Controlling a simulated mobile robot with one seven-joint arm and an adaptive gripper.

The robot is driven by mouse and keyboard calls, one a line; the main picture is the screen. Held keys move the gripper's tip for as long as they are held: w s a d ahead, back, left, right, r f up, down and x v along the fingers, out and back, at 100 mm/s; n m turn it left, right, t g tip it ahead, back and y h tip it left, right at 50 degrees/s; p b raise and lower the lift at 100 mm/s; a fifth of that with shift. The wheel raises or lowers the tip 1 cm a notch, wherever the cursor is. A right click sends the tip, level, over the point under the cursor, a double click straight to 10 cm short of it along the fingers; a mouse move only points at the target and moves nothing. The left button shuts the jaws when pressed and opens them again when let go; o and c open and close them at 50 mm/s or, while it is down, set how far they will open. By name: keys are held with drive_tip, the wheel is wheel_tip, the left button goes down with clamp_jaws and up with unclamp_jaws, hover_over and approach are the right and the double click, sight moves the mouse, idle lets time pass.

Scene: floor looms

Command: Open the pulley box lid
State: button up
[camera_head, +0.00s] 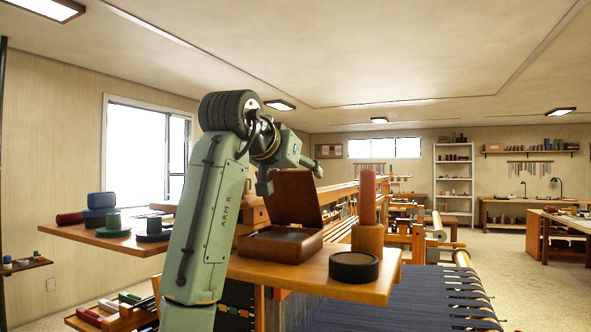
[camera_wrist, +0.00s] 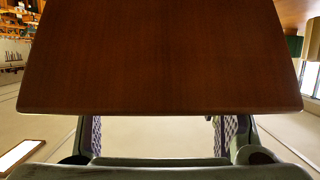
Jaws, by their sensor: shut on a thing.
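The pulley box (camera_head: 280,246) is a reddish-brown wooden box on a wooden shelf (camera_head: 305,277) in the head view. Its lid (camera_head: 294,197) stands raised, nearly upright, along the back edge, and the box is open at the top. In the wrist view the lid (camera_wrist: 160,60) fills most of the picture as a broad brown panel. My gripper (camera_wrist: 158,128) is shut on the lid's edge, with one patterned finger pad showing at each side below it. The fingertips are hidden behind the lid.
A wooden cup (camera_head: 367,238) with a red cylinder (camera_head: 368,195) stands right of the box, close to the lid. A dark round tin (camera_head: 354,266) sits at the front right. Spools and a blue block (camera_head: 101,201) lie on the left shelf. A loom's dark threads (camera_head: 420,290) stretch below.

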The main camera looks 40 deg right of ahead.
drive_tip(key=shift+d+f, duration=0.35)
drive_tip(key=shift+f, duration=0.35)
drive_tip(key=o, duration=1.3)
drive_tip(key=shift+o, duration=0.8)
drive_tip(key=shift+d+f, duration=0.1)
drive_tip(key=shift+d, duration=0.15)
drive_tip(key=shift+o, duration=1.3)
drive_tip(key=shift+a, duration=0.1)
drive_tip(key=shift+w+r, duration=0.1)
drive_tip(key=shift+r, duration=0.1)
drive_tip(key=shift+a+r, duration=0.1)
drive_tip(key=shift+a, duration=0.05)
drive_tip(key=v, duration=1.1)
drive_tip(key=shift+a+r, duration=0.25)
drive_tip(key=shift+a, duration=0.1)
drive_tip(key=shift+c, duration=0.4)
